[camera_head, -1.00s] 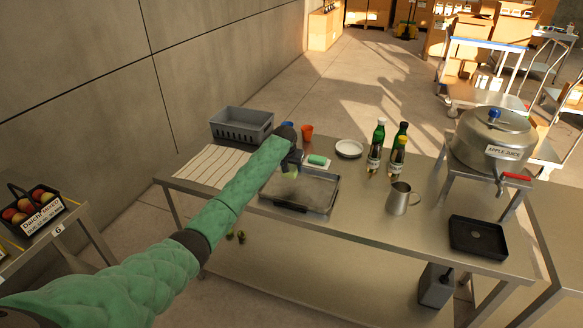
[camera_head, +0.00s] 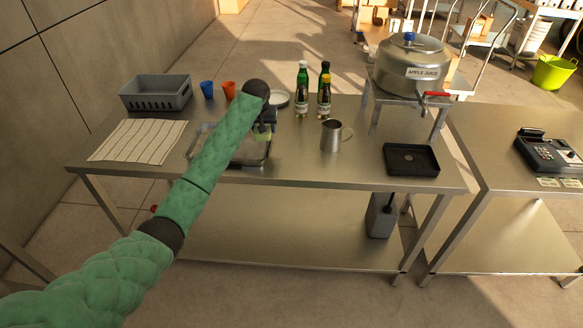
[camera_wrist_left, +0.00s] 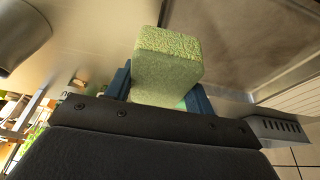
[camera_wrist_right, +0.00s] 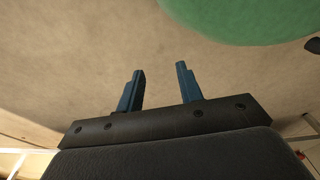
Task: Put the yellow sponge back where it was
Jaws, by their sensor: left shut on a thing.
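My left gripper (camera_wrist_left: 163,92) is shut on the yellow sponge (camera_wrist_left: 168,60), which looks pale yellow-green and sticks out beyond the fingers in the left wrist view. In the head view the left gripper (camera_head: 266,122) hangs over the right side of the shallow metal tray (camera_head: 252,163), with the sponge (camera_head: 262,133) below it. The gripper is apart from the table top as far as I can tell. My arm hides much of the tray. My right gripper (camera_wrist_right: 158,92) is open and empty in the right wrist view, away from the table.
The steel table (camera_head: 330,174) holds a grey crate (camera_head: 156,96), striped cloth (camera_head: 138,140), blue cup (camera_head: 207,90), orange cup (camera_head: 229,91), white plate (camera_head: 281,99), several bottles (camera_head: 302,95), metal jug (camera_head: 331,136), black drip tray (camera_head: 411,160) and juice pot (camera_head: 411,62).

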